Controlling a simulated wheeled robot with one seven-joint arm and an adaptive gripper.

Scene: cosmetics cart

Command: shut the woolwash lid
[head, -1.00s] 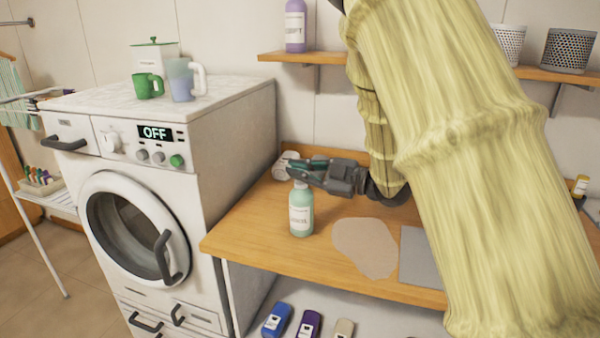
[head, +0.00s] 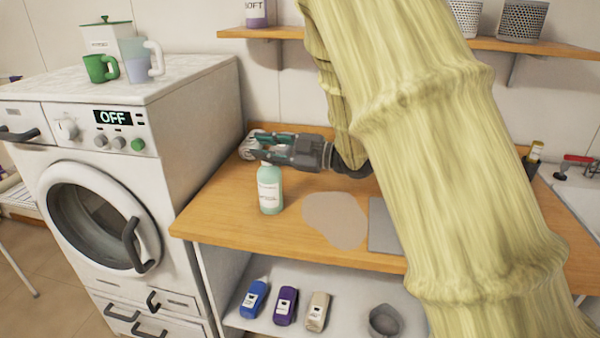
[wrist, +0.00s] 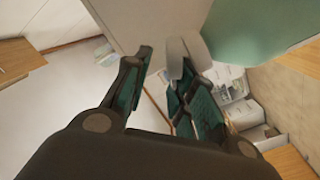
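The woolwash is most likely the pale green bottle with a white label (head: 270,190), upright on the wooden counter. My gripper (head: 258,147) is at the bottle's top, its fingers pointing left, and hides part of the top. In the wrist view my gripper's fingers (wrist: 165,66) are apart, with a gap between them. The green bottle (wrist: 265,28) fills the upper right there. A pale grey flap (wrist: 178,58), perhaps the lid, shows beside the right finger. I cannot tell whether they touch or how far the lid stands open.
A washing machine (head: 190,130) stands left of the counter (head: 225,215). A beige patch (head: 335,218) and a grey mat (head: 385,228) lie right of the bottle. Several small bottles, including a blue one (head: 254,298), stand on the shelf below. A wall shelf (head: 400,37) hangs above.

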